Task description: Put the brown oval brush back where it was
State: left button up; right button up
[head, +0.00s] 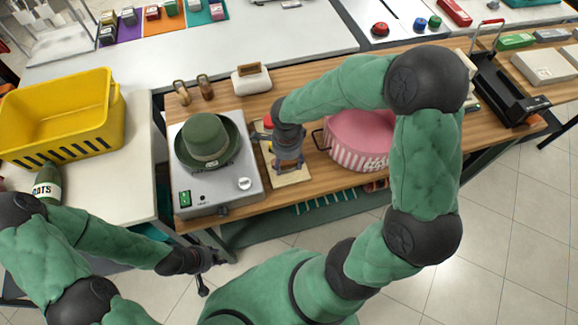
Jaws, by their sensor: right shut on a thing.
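My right gripper (287,160) points down over a tan board (290,178) on the wooden bench, between the grey machine and the pink striped box. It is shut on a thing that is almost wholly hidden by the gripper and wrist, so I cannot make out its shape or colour. I cannot pick out the brown oval brush with certainty. My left gripper (208,272) hangs empty in front of the bench, low and to the left, with its fingers apart.
A green hat (207,140) sits on the grey machine (220,190). The pink striped box (358,140) stands close right of my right gripper. Behind are two small brown-topped items (205,88) and a white holder with a brown top (252,82). A yellow crate (60,120) is far left.

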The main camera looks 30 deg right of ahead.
aim_at(289, 166)
jog(key=shift+w+d+f, duration=0.15)
jog(key=shift+d+f, duration=0.25)
jog(key=shift+f, duration=0.05)
notch_tip(289, 166, down, 3)
jog(key=shift+f+b, duration=0.1)
jog(key=shift+b, duration=0.55)
jog(key=shift+f, duration=0.15)
jog(key=o, duration=1)
